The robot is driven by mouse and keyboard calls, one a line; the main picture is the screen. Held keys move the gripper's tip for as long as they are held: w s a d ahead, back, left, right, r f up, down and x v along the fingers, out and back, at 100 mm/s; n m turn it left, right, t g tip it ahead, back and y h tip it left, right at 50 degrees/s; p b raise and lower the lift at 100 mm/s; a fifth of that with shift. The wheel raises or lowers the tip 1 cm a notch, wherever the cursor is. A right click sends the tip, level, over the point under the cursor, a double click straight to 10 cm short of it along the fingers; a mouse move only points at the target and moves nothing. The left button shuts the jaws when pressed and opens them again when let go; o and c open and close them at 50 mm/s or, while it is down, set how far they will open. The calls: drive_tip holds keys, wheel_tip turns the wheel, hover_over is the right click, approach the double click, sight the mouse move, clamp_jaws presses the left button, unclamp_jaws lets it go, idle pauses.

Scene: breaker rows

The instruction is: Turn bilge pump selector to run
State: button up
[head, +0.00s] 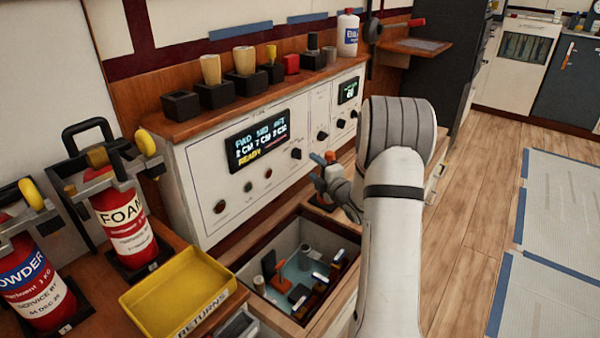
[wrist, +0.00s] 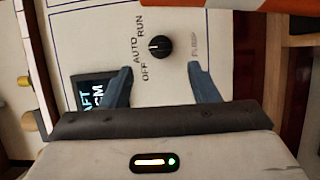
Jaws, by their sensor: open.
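The bilge pump selector (wrist: 160,47) is a round black knob on the white panel in the wrist view, with OFF, AUTO and RUN lettered beside it and PUMP on its other side. Its white mark points toward AUTO. In the head view a knob (head: 296,153) right of the display appears to be this one; its mark is too small to read. My gripper (wrist: 161,68) is open, its blue fingers on either side of the knob's line, and the knob shows beyond the tips, seemingly untouched. In the head view my gripper (head: 322,160) is partly hidden by my arm.
A lit display (head: 258,145) is on the panel left of the knob. Other knobs (head: 322,135) are to the right. An open bin with several tools (head: 300,275) lies below. A yellow tray (head: 175,290) is at left. An orange-and-white thing (wrist: 240,14) crosses the wrist view's upper right.

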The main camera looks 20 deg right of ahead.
sight(300, 156)
drive_tip(key=w, duration=0.2)
drive_tip(key=w+a+b, duration=0.1)
drive_tip(key=w, duration=0.4)
drive_tip(key=shift+w+a+f+b, duration=0.1)
drive_tip(key=shift+w+a+b, duration=0.2)
drive_tip(key=shift+b, duration=0.1)
